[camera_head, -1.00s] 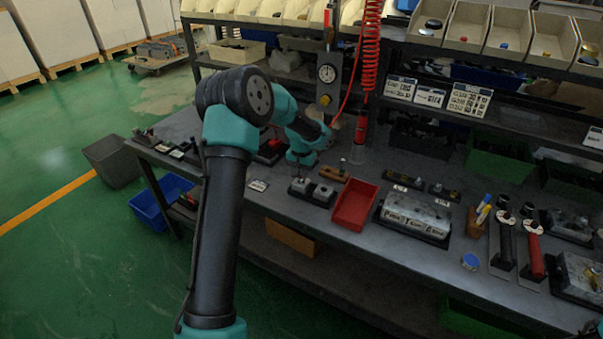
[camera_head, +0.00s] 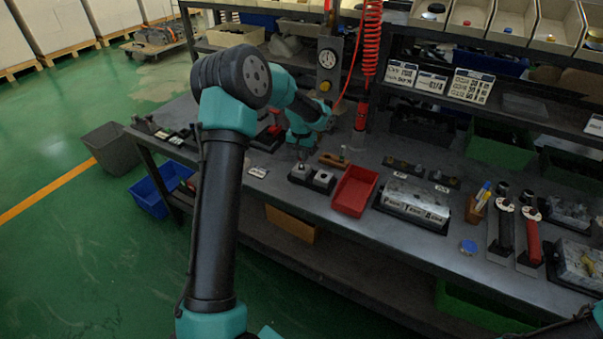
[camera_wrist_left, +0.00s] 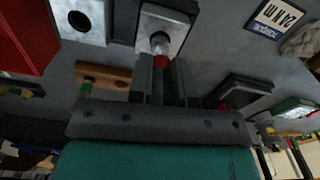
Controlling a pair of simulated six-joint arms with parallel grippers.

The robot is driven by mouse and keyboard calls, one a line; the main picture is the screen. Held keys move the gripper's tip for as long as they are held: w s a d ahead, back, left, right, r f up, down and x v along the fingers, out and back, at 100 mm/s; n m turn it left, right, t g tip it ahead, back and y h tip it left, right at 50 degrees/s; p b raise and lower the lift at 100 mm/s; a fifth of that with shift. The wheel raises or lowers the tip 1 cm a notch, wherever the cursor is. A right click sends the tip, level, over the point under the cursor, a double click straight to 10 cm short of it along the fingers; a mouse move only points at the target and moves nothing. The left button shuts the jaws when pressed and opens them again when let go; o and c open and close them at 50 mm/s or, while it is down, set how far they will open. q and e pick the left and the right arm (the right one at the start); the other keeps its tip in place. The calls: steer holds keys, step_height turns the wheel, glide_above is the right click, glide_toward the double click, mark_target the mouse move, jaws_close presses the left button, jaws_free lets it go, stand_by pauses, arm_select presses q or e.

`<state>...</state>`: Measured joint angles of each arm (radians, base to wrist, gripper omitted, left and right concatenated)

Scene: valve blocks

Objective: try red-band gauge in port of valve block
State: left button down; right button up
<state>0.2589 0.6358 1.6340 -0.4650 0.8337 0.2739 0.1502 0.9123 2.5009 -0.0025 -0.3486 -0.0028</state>
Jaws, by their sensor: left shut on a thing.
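My left gripper (camera_wrist_left: 161,75) is shut on the red-band gauge (camera_wrist_left: 161,62), whose red band shows between the fingertips. A silvery end of the gauge (camera_wrist_left: 159,42) lies over the pale top face of a small valve block (camera_wrist_left: 165,24); whether it sits in the port cannot be told. The port is hidden. In the head view my left gripper (camera_head: 302,152) is small, over the left one of two small blocks (camera_head: 301,175). The other block (camera_head: 322,181) shows an open dark port in the left wrist view (camera_wrist_left: 78,21). My right gripper is out of view.
A red tray (camera_head: 355,191) stands right of the blocks. A wooden rest (camera_head: 334,161) with a green-banded piece (camera_wrist_left: 86,90) lies behind them. A long lettered metal block (camera_head: 416,199) is farther right. A red coiled hose (camera_head: 371,45) hangs behind.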

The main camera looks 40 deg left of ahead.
arm_select(q)
steer(key=shift+r, duration=2.15)
steer(key=shift+a, duration=0.1)
